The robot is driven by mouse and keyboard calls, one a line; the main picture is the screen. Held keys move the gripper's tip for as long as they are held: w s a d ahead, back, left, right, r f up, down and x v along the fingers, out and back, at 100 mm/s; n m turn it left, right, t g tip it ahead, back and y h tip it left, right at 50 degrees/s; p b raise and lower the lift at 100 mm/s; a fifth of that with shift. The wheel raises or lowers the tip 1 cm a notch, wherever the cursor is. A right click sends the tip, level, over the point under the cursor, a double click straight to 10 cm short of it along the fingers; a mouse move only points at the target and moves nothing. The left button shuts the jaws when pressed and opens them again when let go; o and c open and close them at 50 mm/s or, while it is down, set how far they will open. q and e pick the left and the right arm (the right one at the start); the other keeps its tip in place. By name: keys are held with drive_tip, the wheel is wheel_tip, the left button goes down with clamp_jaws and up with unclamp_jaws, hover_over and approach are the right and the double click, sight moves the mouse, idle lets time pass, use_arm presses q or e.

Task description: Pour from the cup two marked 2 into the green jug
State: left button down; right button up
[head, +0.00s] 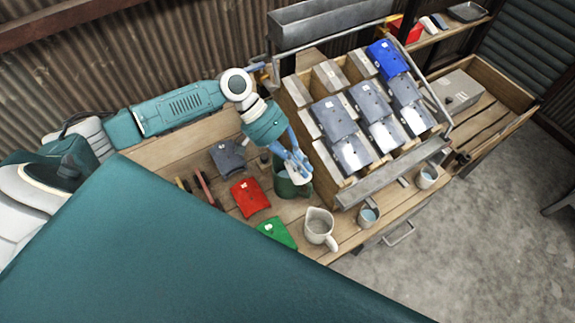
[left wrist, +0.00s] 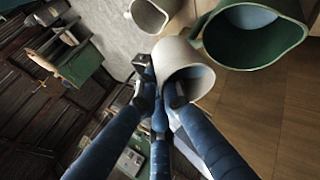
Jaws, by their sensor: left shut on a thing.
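My left gripper (head: 292,163) is shut on a pale cup (left wrist: 182,58), which shows between the blue fingers in the left wrist view. In the head view this cup (head: 299,171) is small and partly covered by the fingers, at the mouth of the green jug. No number can be read on it. A bluish patch shows inside it. The green jug (head: 289,187) stands on the bench under the gripper; its wide open rim is beside the cup in the left wrist view (left wrist: 257,48). Whether anything flows cannot be told. My right gripper is not in view.
A white jug (head: 320,228) and a cup with blue contents (head: 369,217) stand at the bench's front; another cup (head: 427,177) is further right. Red (head: 250,198) and green (head: 277,233) pieces lie nearby. A sloped rack (head: 352,153) with grey-blue pieces rises right of the gripper.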

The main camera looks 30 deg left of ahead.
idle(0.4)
use_arm(q)
drive_tip(key=shift+f+b, duration=0.1)
drive_tip(key=shift+b, duration=0.2)
drive_tip(key=shift+w+h+b, duration=0.1)
drive_tip(key=shift+h+b, duration=0.4)
drive_tip(key=shift+g, duration=0.3)
drive_tip(key=shift+a+h+b, duration=0.2)
drive_tip(key=shift+h+b, duration=0.2)
drive_tip(key=shift+b, duration=0.25)
drive_tip(key=shift+n, duration=0.3)
